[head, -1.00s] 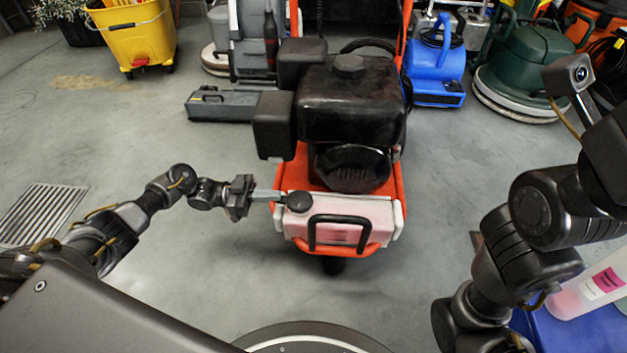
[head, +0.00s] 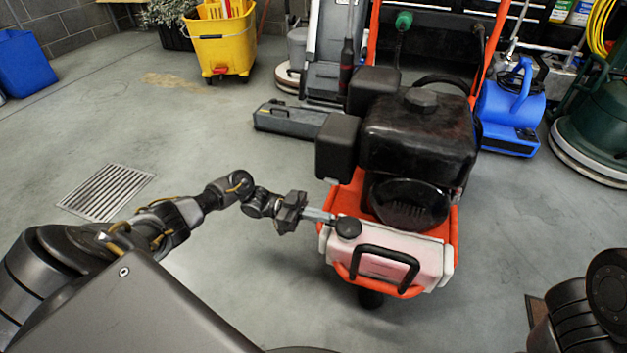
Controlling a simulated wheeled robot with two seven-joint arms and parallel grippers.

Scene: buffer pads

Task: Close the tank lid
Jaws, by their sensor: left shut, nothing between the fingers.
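The tank (head: 392,248) is a pale, pinkish translucent box in the orange front frame of a machine with a black engine. Its lid (head: 348,227) is a round black cap on the tank's upper left. I cannot tell whether the lid sits fully down. My left gripper (head: 328,218) reaches in from the left. Its fingers are shut and empty, with the tips at the lid's left edge, seemingly touching it. Of my right arm only dark links show at the lower right edge; its gripper is out of view.
A black handle bar (head: 385,262) crosses the tank's front. The black engine (head: 418,135) stands right behind the tank. A floor grate (head: 107,192), a yellow mop bucket (head: 221,42) and a blue blower (head: 511,108) stand clear of it. The floor left of the machine is open.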

